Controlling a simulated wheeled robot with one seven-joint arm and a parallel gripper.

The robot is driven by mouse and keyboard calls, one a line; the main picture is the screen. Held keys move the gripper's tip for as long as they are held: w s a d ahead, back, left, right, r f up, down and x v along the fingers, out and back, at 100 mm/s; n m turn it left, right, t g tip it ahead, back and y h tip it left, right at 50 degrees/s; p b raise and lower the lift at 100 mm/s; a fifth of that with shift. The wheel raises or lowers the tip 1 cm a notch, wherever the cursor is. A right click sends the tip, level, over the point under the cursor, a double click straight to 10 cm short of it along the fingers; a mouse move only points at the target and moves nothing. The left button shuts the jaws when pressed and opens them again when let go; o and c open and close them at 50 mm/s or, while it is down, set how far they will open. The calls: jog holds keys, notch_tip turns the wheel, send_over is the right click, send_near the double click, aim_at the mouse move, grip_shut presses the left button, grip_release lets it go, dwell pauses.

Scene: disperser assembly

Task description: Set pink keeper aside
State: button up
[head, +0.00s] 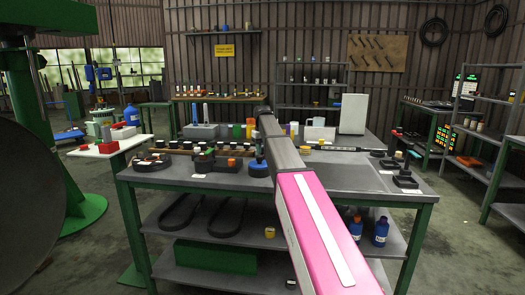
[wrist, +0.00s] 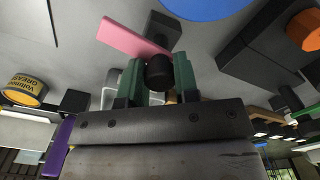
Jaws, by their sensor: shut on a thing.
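The pink keeper (wrist: 130,38) is a flat pink bar in the wrist view, running up and left from a black round knob (wrist: 159,72). My gripper (wrist: 159,78) has its two green fingers closed on the sides of this knob, at the bar's near end. I cannot tell whether the bar touches the surface below. A large blue round part (wrist: 207,7) is at the top edge, beside a black block (wrist: 162,27). In the head view my arm covers the middle of the workbench, and the keeper cannot be made out there.
The workbench (head: 345,178) holds black fixtures (head: 405,179) at right and several dark parts with orange pieces at left. A yellow-labelled grease tin (wrist: 23,88) stands left of my gripper. An orange round part (wrist: 305,30) lies at the right. The bench's front right has bare surface.

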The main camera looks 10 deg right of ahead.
jog(key=shift+n, duration=1.1)
jog(key=o, duration=0.9)
notch_tip(320, 180, up, 11)
jog(key=shift+f, duration=0.1)
